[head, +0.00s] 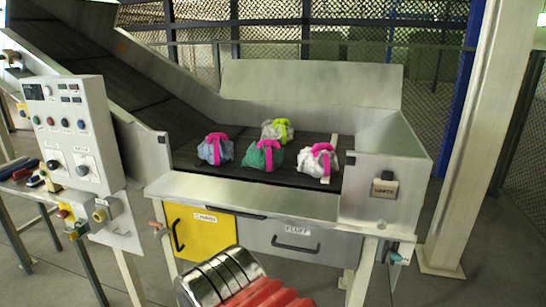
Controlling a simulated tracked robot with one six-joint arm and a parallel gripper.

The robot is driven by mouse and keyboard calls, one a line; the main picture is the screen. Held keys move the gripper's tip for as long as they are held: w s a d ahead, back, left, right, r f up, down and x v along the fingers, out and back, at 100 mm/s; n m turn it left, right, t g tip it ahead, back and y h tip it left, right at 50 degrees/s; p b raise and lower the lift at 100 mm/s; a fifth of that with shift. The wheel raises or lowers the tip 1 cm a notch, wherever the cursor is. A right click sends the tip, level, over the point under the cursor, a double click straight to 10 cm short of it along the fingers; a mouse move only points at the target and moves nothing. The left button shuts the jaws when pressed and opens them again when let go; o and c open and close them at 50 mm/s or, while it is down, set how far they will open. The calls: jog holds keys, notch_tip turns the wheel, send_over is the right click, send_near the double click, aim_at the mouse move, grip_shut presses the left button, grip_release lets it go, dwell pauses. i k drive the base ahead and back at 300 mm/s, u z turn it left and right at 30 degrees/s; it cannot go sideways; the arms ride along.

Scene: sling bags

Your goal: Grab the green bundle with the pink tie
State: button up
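The green bundle with the pink tie (262,158) lies on the dark belt of the conveyor, at the front of a small group. Its pink strap loops over the top. A silver slotted part and a red ribbed sleeve, which look like parts of my arm, show at the bottom of the head view, well in front of the conveyor and apart from the bundle. No gripper fingers can be made out. The underside of the green bundle is hidden.
A metal front ledge (250,196) and side walls bound the belt. A control box (68,132) stands left.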

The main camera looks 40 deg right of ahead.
aim_at(267, 155)
jog(key=u, duration=0.05)
jog(key=i, duration=1)
jog(key=z, duration=0.05)
